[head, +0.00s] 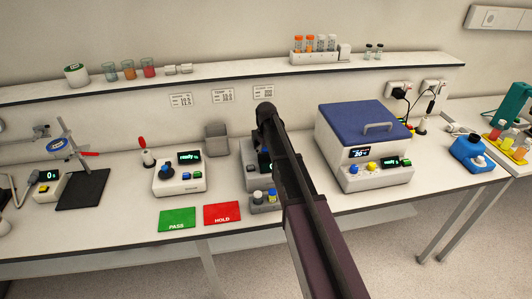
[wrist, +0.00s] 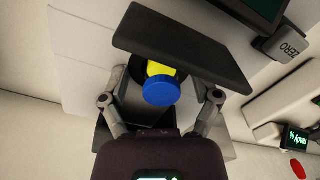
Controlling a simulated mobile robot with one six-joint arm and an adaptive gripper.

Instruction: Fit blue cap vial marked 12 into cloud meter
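A vial with a blue cap (wrist: 161,91) and a yellow body (wrist: 158,69) shows in the wrist view, at the dark round opening of the grey meter. No number on it is readable. I cannot tell how deep it sits. My gripper (wrist: 161,100) has its fingers spread on both sides of the cap, with visible gaps, so it looks open. The meter's dark flat lid (wrist: 190,45) stands beyond the vial. In the head view the grey meter (head: 251,172) is mostly hidden behind my arm, and the gripper is hidden too.
A blue-lidded machine (head: 365,150) stands right, and a small white device (head: 180,182) left.

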